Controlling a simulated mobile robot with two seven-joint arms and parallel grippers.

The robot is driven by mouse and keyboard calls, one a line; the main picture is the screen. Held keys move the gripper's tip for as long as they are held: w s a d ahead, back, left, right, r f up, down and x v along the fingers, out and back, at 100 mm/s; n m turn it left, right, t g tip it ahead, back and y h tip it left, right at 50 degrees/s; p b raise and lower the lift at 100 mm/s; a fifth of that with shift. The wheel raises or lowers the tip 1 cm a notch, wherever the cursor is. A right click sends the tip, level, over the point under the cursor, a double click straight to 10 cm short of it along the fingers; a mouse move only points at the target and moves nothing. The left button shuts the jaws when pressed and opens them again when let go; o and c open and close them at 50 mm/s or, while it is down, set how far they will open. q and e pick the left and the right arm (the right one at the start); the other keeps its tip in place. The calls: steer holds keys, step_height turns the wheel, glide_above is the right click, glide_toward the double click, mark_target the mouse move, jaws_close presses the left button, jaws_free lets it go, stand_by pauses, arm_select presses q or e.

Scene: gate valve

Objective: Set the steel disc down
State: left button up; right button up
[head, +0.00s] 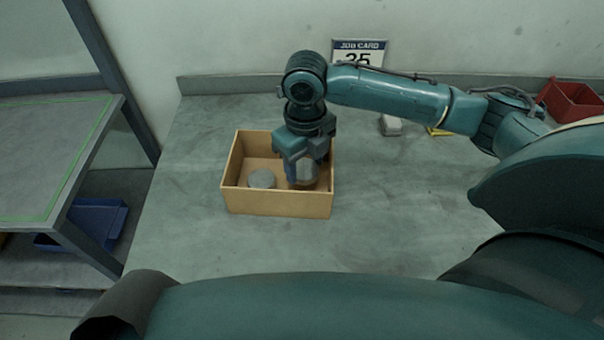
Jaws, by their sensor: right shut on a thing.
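My right gripper (303,172) reaches down into an open tan box (277,204) on the bench. It is shut on the steel disc (306,171), which shows as a grey metallic face between the fingers, inside the right part of the box. The fingers and the box's front wall partly hide the disc, and I cannot tell whether it touches the box floor. A second round grey piece (262,179) lies on the box floor to the left of the gripper. My left gripper is out of view.
The grey bench (190,240) is clear around the box. A job card (358,52) stands at the back wall. A small grey piece (391,126) and a red bin (572,101) lie at the right. A blue bin (92,220) sits low at the left.

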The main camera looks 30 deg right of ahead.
mark_target(304, 168)
steer(key=shift+f, duration=1.9)
steer(key=shift+f, duration=0.1)
steer(key=o, duration=1.2)
step_height(304, 168, up, 12)
steer(key=shift+r, duration=0.15)
